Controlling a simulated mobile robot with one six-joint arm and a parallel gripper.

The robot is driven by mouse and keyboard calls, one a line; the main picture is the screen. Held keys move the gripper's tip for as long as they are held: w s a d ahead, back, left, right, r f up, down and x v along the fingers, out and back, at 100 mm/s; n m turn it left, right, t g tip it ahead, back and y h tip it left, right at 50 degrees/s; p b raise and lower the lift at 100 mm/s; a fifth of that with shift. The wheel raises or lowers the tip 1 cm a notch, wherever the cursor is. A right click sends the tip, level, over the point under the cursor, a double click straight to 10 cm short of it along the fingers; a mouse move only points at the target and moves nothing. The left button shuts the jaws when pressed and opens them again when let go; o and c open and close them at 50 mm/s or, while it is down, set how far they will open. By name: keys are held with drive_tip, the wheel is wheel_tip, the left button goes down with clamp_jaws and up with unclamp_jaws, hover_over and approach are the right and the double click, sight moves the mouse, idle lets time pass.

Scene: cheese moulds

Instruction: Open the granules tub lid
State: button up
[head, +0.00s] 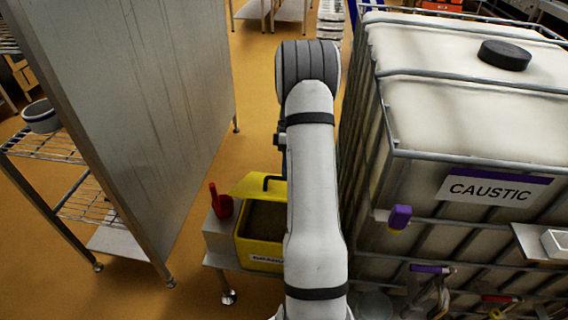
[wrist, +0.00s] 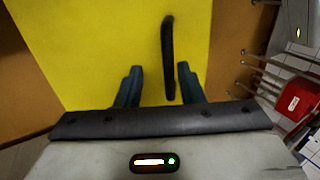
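The granules tub (head: 241,250) is a yellow box with a label on its front, low beside my arm. Its yellow lid (head: 247,186) stands raised at the back, and brown contents (head: 265,217) show below it. The black lid handle (head: 273,177) sticks up, partly hidden by my arm. In the wrist view the lid (wrist: 90,45) fills much of the picture, with the handle (wrist: 168,55) upright on it. My gripper (wrist: 160,72) is open, its dark fingers apart on either side of the handle's lower end. The handle lies nearer the right finger.
A red scoop (head: 221,204) stands left of the tub on the low stand (head: 219,240). A tall steel panel (head: 150,110) is further left. A large caged CAUSTIC tank (head: 440,115) stands close on the right. Floor (head: 252,95) is clear behind the tub.

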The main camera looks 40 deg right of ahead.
drive_tip(key=v, duration=0.8)
drive_tip(key=shift+d+f+b, duration=0.15)
drive_tip(key=shift+d+b, duration=0.05)
drive_tip(key=shift+b, duration=0.1)
drive_tip(key=shift+w, duration=0.1)
